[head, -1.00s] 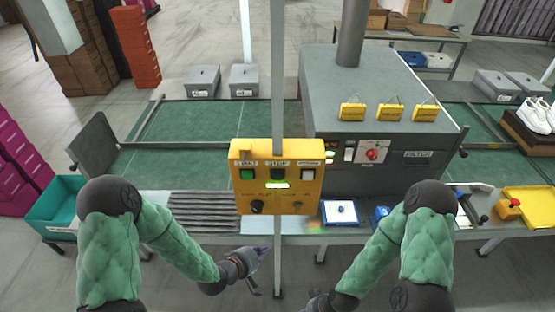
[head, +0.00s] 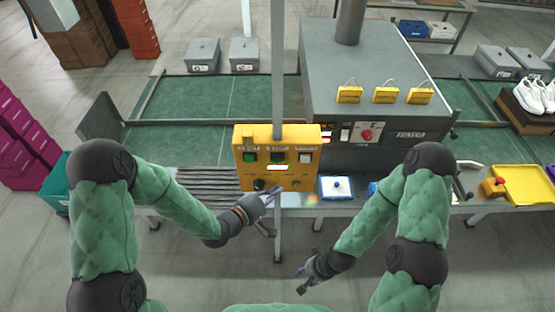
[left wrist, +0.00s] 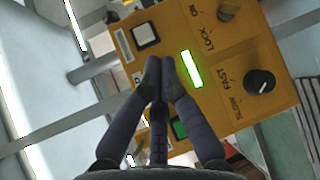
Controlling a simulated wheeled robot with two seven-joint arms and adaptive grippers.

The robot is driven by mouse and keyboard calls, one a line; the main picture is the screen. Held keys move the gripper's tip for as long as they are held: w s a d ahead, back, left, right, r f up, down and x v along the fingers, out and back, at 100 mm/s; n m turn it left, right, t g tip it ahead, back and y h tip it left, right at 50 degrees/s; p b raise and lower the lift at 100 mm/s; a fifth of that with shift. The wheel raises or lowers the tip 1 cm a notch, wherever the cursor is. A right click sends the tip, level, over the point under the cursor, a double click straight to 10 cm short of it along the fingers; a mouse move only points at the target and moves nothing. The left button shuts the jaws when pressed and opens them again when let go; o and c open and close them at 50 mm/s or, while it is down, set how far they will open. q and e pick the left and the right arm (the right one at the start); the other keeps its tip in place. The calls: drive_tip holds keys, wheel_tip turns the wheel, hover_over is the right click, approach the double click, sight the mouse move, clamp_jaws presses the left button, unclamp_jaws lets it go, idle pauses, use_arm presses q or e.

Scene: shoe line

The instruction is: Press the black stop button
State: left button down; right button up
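The yellow control box (head: 290,182) stands on a grey post. Its top row has a green button (head: 250,157), a dark middle button (head: 278,157) under the stop label and a white button (head: 305,157). My left gripper (head: 274,190) is just in front of the box's lower part. In the left wrist view its fingers (left wrist: 159,64) are together, with nothing between them. They cover the row between the white button (left wrist: 145,34) and the green button (left wrist: 179,129), hiding the middle one. I cannot tell whether they touch the panel. My right gripper (head: 304,275) is lower and away from the box; its fingers are unclear.
A lit bar (left wrist: 191,68) and a black speed knob (left wrist: 260,82) sit on the panel near my fingers. Behind are a green conveyor (head: 185,138) and a grey machine (head: 375,75). A white pad with a blue button (head: 336,187) lies right of the box.

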sight(281, 161)
use_arm(q)
drive_tip(key=w, duration=0.8)
drive_tip(key=shift+w, duration=0.35)
idle(1.3)
drive_tip(key=shift+w, duration=0.45)
drive_tip(key=shift+w, duration=0.55)
idle(1.0)
drive_tip(key=shift+s, duration=0.95)
drive_tip(key=shift+s, duration=2.55)
